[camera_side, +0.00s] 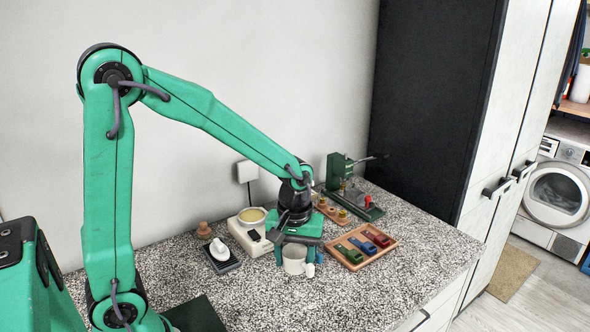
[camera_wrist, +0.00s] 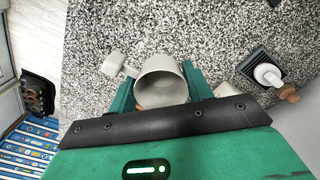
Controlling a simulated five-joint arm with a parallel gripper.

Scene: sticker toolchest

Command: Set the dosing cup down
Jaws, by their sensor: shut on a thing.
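The dosing cup (camera_side: 294,259) is a small whitish cup with a stubby handle, near the front middle of the speckled countertop (camera_side: 300,311). In the wrist view the cup (camera_wrist: 161,78) shows its open mouth, with the pale handle (camera_wrist: 115,65) out to the left. My gripper (camera_side: 297,262) has its green fingers on both sides of the cup, and it also shows in the wrist view (camera_wrist: 160,88). The jaws are shut on the cup, which looks upright in the side view. I cannot tell whether its base touches the countertop.
A wooden tray (camera_side: 382,256) with coloured pieces lies right of the cup. A white scale-like device (camera_side: 245,240) with a round pan, a dark pad with a white object (camera_side: 221,252) and a wooden stamp (camera_side: 204,230) are left. A green press (camera_side: 342,178) stands behind. The front countertop is clear.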

